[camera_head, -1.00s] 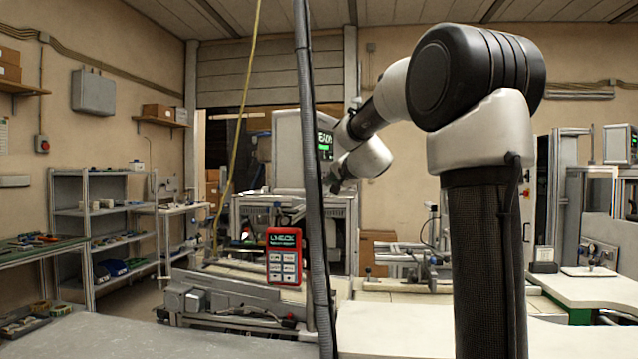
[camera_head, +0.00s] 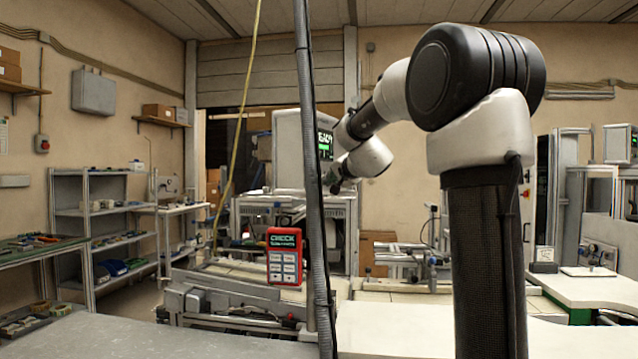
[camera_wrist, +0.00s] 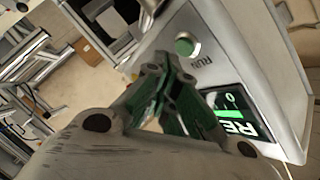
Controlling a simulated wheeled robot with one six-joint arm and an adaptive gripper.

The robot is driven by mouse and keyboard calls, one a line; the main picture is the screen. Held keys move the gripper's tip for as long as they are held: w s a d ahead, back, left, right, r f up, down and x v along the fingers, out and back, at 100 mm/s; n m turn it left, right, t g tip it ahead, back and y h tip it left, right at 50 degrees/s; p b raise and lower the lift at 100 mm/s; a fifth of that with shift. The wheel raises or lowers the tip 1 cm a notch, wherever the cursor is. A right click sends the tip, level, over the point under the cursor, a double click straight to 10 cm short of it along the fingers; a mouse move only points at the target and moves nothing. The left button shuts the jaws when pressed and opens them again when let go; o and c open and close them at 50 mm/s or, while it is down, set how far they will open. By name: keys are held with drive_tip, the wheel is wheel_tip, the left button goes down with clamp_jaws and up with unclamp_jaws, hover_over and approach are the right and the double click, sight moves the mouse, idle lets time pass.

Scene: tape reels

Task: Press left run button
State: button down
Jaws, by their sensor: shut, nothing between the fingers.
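The run button is a round green button (camera_wrist: 185,46) on the pale face of a machine cabinet, with the word RUN printed beside it in the wrist view. A lit screen (camera_wrist: 235,112) with green and white lettering sits on the same face. In the head view the cabinet (camera_head: 288,150) and its screen (camera_head: 325,146) stand past the dark pole; the button cannot be made out there. My gripper (camera_wrist: 165,66) is shut and empty, its tips close to the button in the picture. Whether they touch it I cannot tell. It also shows small in the head view (camera_head: 334,184).
A red control box (camera_head: 286,256) with several pale keys hangs below and left of the cabinet. A dark vertical pole (camera_head: 308,100) crosses the head view before the cabinet. Another machine with a screen (camera_head: 619,144) stands at far right.

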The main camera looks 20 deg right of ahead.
drive_tip(key=shift+a, duration=0.1)
idle(0.3)
drive_tip(key=shift+w+a, duration=0.2)
drive_tip(key=shift+w, duration=0.15)
drive_tip(key=shift+w+a, duration=0.2)
drive_tip(key=shift+w, duration=0.05)
idle(0.7)
drive_tip(key=shift+s+d, duration=0.45)
drive_tip(key=shift+s, duration=0.15)
drive_tip(key=s+d, duration=0.1)
drive_tip(key=s, duration=0.1)
drive_tip(key=s+d, duration=0.2)
drive_tip(key=shift+d, duration=0.1)
idle(0.5)
idle(0.6)
